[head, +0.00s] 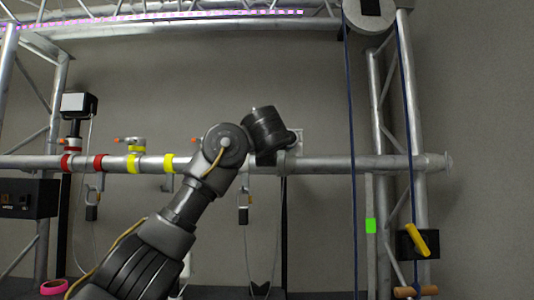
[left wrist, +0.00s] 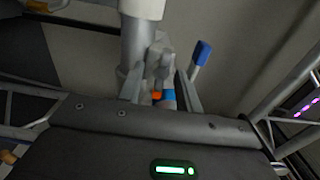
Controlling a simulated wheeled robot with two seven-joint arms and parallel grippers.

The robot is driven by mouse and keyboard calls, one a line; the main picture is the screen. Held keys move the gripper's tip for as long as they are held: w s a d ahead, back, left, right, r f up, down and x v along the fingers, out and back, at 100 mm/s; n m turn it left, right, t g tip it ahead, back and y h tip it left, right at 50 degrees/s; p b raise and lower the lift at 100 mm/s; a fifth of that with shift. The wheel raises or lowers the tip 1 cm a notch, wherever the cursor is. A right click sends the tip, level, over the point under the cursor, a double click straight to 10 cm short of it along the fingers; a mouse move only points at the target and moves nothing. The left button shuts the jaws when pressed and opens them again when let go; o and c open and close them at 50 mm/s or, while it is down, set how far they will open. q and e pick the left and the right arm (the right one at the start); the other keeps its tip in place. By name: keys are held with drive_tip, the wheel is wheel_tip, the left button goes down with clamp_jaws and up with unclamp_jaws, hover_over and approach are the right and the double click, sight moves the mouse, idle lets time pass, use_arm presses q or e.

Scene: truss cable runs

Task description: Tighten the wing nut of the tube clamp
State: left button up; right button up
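In the left wrist view, a grey clamp (left wrist: 160,62) sits by the silver tube (left wrist: 137,42). A small orange part (left wrist: 156,95), perhaps the wing nut, and a blue band (left wrist: 168,96) show between the fingers of my left gripper (left wrist: 162,92). The fingers stand apart on either side, and I see no clear contact. In the head view, my left wrist covers the fingers and this clamp at the horizontal tube (head: 340,165). My right gripper is in neither view.
Other clamps on the tube have red bands (head: 100,163) and yellow bands (head: 133,163). A lamp (head: 78,104) stands at left. Blue ropes (head: 352,150) hang at right, near a black box with a yellow handle (head: 416,239). A blue-tipped part (left wrist: 202,53) lies beside the clamp.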

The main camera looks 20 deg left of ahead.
use_arm(q)
drive_tip(key=b+v, duration=0.4)
drive_tip(key=v, duration=0.5)
drive_tip(key=shift+s, duration=0.1)
